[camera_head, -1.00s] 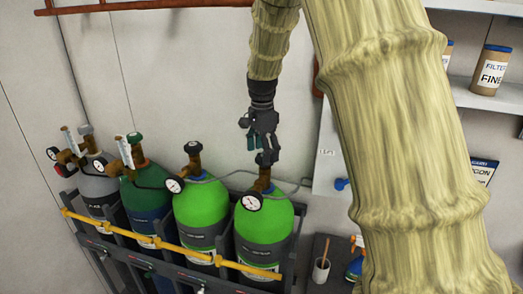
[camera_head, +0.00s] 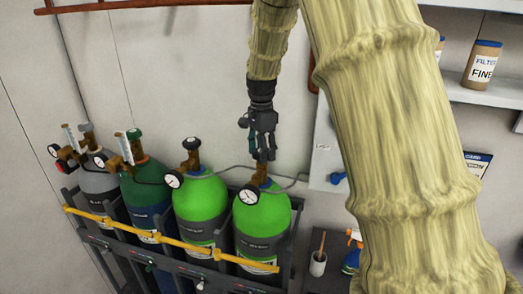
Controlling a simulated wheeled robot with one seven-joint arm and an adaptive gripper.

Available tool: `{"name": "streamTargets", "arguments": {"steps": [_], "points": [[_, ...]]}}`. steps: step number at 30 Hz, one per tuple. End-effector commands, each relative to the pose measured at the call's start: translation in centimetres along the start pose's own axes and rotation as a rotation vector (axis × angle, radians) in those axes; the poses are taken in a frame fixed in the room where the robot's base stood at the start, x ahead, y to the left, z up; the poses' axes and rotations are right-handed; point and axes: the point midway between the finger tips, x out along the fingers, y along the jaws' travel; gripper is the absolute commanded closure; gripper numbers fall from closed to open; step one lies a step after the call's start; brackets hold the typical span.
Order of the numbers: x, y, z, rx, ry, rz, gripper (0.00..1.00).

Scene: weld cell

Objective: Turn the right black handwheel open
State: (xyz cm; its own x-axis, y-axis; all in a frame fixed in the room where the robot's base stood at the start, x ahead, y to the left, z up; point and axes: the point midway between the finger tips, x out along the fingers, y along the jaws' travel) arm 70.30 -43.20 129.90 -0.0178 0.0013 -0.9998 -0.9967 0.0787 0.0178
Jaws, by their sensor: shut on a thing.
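The right bright green cylinder (camera_head: 262,222) stands upright in the rack, with a brass valve (camera_head: 261,174) and a round white gauge (camera_head: 249,195) on top. My gripper (camera_head: 262,155) points down over this valve and is shut on the right black handwheel. The fingers mostly hide the wheel, so how far it is turned cannot be seen. The left bright green cylinder (camera_head: 201,210) beside it has its own black handwheel (camera_head: 192,143), clear of my gripper.
A dark green cylinder (camera_head: 147,190) and a grey one (camera_head: 98,185) stand further left. A yellow bar (camera_head: 170,240) runs across the rack's front. Shelves with a filter can (camera_head: 483,65) are at right. A cup (camera_head: 318,262) and a spray bottle (camera_head: 353,255) stand right of the rack.

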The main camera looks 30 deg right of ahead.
Motion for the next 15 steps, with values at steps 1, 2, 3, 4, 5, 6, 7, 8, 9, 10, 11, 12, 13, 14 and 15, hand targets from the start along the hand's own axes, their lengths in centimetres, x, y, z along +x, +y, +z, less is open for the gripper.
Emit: {"name": "streamTargets", "arguments": {"steps": [1, 2, 3, 4, 5, 6, 7, 8, 9, 10, 11, 12, 13, 14, 15], "points": [[-0.27, -0.15, -0.02, -0.003, 0.001, -0.005, 0.72], [-0.28, -0.16, -0.01, -0.005, 0.001, -0.005, 0.72], [-0.29, -0.16, -0.01, -0.01, 0.001, -0.005, 0.72], [-0.3, -0.17, -0.01, -0.015, 0.001, -0.005, 0.72], [-0.31, -0.18, -0.01, -0.022, 0.002, -0.006, 0.72], [-0.32, -0.18, -0.01, -0.032, 0.002, -0.006, 0.72], [-0.34, -0.19, -0.01, -0.043, 0.002, -0.006, 0.72], [-0.35, -0.2, 0.0, -0.055, 0.002, -0.006, 0.72], [-0.36, -0.21, 0.01, -0.073, 0.003, -0.007, 0.72], [-0.37, -0.22, 0.02, -0.089, 0.003, -0.007, 0.72], [-0.38, -0.23, 0.02, -0.106, 0.003, -0.007, 0.72], [-0.4, -0.24, 0.03, -0.133, 0.003, -0.008, 0.72], [-0.41, -0.24, 0.02, -0.153, 0.004, -0.008, 0.72], [-0.42, -0.24, 0.01, -0.177, 0.004, -0.008, 0.72], [-0.43, -0.24, -0.01, -0.209, 0.005, -0.008, 0.72]]}}
